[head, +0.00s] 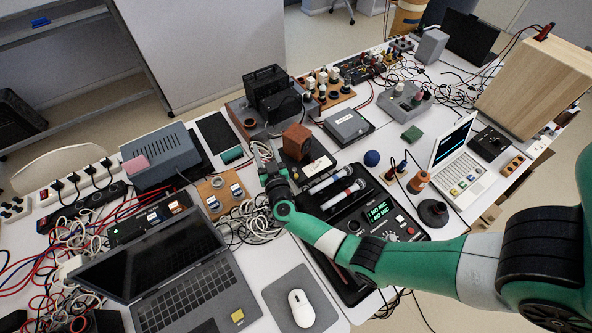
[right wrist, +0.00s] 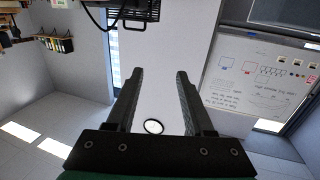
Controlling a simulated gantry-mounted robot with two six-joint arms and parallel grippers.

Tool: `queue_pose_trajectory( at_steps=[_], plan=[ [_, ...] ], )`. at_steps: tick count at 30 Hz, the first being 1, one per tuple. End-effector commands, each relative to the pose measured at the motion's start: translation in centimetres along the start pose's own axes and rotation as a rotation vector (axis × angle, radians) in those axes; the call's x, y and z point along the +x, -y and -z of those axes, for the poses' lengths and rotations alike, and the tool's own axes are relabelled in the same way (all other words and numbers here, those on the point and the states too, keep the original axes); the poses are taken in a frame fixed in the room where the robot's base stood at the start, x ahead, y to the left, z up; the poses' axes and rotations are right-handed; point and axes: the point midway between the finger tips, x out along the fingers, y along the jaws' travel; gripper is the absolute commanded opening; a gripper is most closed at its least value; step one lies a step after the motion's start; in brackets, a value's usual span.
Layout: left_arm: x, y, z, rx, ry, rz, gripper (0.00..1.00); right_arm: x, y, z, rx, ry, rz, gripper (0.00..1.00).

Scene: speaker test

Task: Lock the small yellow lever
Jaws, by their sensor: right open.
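I cannot make out a small yellow lever for certain in either view. My right gripper (head: 269,166) is over the middle of the table in the head view, beside a brown block (head: 296,141) and above a tangle of white cables. In the right wrist view the right gripper (right wrist: 158,76) is open, with nothing between its two dark fingers. That view looks across the room at walls and a whiteboard (right wrist: 255,90), not down at the table. My left gripper is not in view.
The table is crowded with devices and cables. An open dark laptop (head: 185,298) and white mouse (head: 301,308) lie in front. A mixer with a green display (head: 381,212) and two microphones (head: 342,193) lie under or near my right arm. A wooden box (head: 533,85) stands at right.

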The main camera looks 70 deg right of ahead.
Motion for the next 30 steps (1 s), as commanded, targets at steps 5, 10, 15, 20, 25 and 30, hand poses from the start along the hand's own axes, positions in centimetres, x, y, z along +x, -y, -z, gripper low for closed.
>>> queue_pose_trajectory(
  at_steps=[5,10,15,20,25,30],
  plan=[
    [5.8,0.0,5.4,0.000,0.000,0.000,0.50,4.3,1.4,3.8,-0.237,0.122,0.381,0.53],
    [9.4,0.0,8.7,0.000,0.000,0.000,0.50,2.3,-4.0,-1.6,-0.419,0.569,0.632,0.53],
    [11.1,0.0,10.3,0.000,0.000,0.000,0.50,-2.8,-11.3,-5.2,-0.473,0.975,0.697,0.53],
    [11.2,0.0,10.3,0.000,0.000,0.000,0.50,-4.6,-13.4,-6.2,-0.480,1.091,0.704,0.53],
    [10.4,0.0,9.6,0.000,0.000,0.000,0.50,-4.5,-13.2,-7.1,-0.481,1.088,0.706,0.53],
    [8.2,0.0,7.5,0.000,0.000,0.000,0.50,-3.9,-12.5,-9.6,-0.482,1.086,0.707,0.53]
  ],
)
